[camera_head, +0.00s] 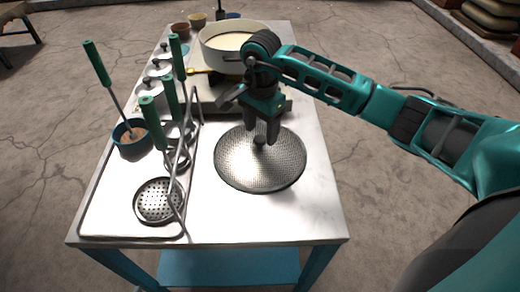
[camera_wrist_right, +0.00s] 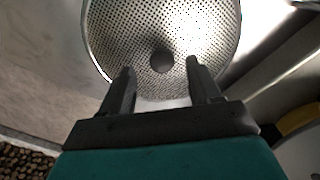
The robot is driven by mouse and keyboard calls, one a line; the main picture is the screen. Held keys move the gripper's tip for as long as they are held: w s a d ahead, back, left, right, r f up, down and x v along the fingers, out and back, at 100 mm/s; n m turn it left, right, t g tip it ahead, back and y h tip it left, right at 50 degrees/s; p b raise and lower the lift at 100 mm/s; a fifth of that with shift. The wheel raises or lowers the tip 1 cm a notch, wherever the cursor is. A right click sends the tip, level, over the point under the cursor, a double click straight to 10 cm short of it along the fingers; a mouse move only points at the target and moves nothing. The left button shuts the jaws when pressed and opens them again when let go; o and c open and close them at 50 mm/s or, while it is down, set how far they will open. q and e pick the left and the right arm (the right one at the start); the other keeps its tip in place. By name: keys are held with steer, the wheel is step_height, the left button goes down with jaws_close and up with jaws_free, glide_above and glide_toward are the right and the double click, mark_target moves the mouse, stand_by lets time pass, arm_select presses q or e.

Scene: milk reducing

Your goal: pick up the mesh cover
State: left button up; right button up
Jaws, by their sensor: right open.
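The mesh cover (camera_head: 262,172) is a round, grey, perforated disc lying flat on the white tabletop, with a dark round knob (camera_head: 259,140) at its middle. My right gripper (camera_head: 261,140) is over the middle of the cover, fingers pointing down, at the knob. In the right wrist view the two fingers (camera_wrist_right: 160,80) are apart, and the knob (camera_wrist_right: 162,60) shows between and just beyond their tips. The mesh cover (camera_wrist_right: 120,35) fills the upper middle of that view. I cannot tell whether the fingers touch anything. My left gripper is not in view.
A large pot (camera_head: 215,48) of pale liquid stands on a stove (camera_head: 210,98) behind the cover. A metal rack (camera_head: 190,130) with green-handled utensils, including a skimmer (camera_head: 158,201), stands left of it. A blue cup (camera_head: 131,147) is at the left edge. The front right tabletop is clear.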

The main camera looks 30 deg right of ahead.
mark_target(260, 138)
steer(key=shift+w+f, duration=0.1)
steer(key=shift+f, duration=1.9)
steer(key=shift+c, duration=0.4)
jaws_close()
